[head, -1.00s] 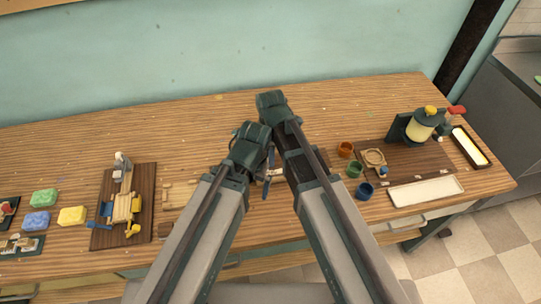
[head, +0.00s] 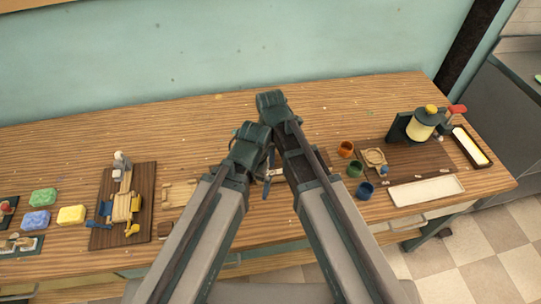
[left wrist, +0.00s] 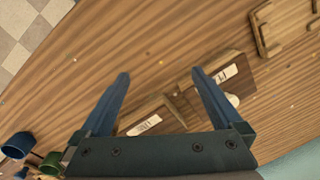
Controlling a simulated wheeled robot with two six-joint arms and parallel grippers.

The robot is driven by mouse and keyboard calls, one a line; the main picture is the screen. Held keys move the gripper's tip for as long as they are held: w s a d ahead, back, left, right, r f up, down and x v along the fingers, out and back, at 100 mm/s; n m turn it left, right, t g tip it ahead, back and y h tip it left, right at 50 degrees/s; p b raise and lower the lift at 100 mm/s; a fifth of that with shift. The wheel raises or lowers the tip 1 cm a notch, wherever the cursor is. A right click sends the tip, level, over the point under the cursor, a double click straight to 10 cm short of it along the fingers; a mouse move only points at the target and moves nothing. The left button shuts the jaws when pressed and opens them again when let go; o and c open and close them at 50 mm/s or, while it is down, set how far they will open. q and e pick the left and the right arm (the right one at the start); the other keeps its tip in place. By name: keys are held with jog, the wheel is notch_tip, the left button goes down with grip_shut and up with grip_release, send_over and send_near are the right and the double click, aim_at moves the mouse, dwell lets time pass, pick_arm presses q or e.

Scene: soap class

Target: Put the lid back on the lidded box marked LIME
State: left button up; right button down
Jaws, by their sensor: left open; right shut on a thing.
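My left gripper (left wrist: 160,73) is open and empty in the left wrist view, pointing down over the table. Two small dark brown wooden boxes with pale labels are below it. One box (left wrist: 160,112) lies between the fingers, partly hidden by the gripper body. The other box (left wrist: 236,68) is to the right, partly behind the right finger. The label writing is too small to read, so I cannot tell which is LIME. In the head view my left gripper (head: 268,175) is low among the arms. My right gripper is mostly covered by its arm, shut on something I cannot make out.
Orange (head: 346,149), green (head: 355,168) and blue (head: 365,190) cups stand right of the arms. A pale wooden frame (head: 179,195) and a dark board (head: 146,177) are on the left. A white tray (head: 427,190) is at right. The back middle of the table is clear.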

pick_arm(q)
jog(key=shift+f, duration=0.15)
pick_arm(e)
jog(key=shift+f, duration=0.15)
jog(key=shift+c, duration=0.6)
grip_release()
jog(key=shift+r+p, duration=3.45)
jog(key=shift+r, duration=0.15)
pick_arm(q)
notch_tip(320, 180, up, 7)
jog(key=shift+f, duration=0.15)
pick_arm(e)
jog(key=shift+f, duration=0.2)
pick_arm(q)
notch_tip(320, 180, down, 6)
jog(key=b, duration=0.6)
pick_arm(e)
notch_tip(320, 180, down, 6)
jog(key=shift+a, duration=0.1)
